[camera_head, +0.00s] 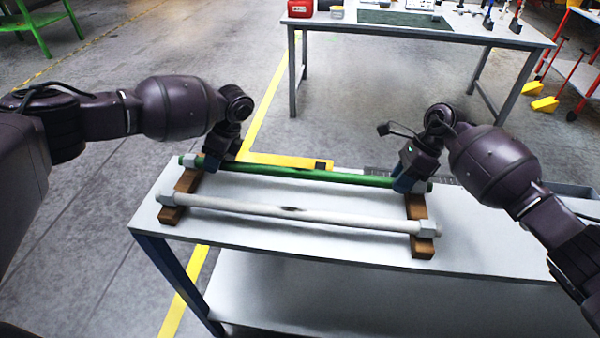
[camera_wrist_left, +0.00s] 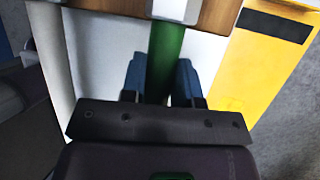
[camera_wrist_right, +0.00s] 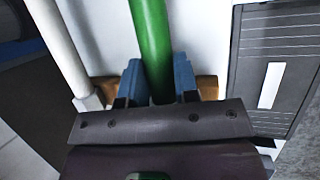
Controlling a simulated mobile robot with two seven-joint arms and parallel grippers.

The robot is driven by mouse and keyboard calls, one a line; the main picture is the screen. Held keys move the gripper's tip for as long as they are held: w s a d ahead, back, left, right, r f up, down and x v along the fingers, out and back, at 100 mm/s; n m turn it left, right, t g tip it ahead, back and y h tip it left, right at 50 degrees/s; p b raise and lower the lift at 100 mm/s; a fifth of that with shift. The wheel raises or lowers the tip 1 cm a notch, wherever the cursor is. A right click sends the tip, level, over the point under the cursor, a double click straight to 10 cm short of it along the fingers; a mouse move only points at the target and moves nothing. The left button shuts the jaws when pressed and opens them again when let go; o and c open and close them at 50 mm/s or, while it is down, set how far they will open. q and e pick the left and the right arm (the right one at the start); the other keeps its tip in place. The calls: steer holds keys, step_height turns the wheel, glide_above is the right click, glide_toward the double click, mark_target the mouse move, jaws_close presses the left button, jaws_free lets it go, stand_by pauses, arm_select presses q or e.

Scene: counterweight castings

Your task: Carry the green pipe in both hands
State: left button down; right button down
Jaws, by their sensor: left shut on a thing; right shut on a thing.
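The green pipe (camera_head: 310,174) lies level along the back of the white table, across two wooden blocks. My left gripper (camera_head: 212,165) is shut on the pipe near its left end. In the left wrist view, the green pipe (camera_wrist_left: 165,50) runs between the blue fingers (camera_wrist_left: 162,85). My right gripper (camera_head: 404,184) is shut on the pipe near its right end. In the right wrist view, the green pipe (camera_wrist_right: 152,45) passes between the blue fingers (camera_wrist_right: 158,85). Whether the pipe touches the blocks or is just above them, I cannot tell.
A white pipe (camera_head: 330,217) lies parallel in front, on the left wooden block (camera_head: 172,214) and right wooden block (camera_head: 422,246). The white table (camera_head: 480,240) has free room at the right. Another table (camera_head: 340,18) with tools stands behind. Yellow lines mark the floor.

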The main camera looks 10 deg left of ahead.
arm_select(q)
steer(key=shift+r, duration=0.1)
arm_select(e)
steer(key=shift+r, duration=0.15)
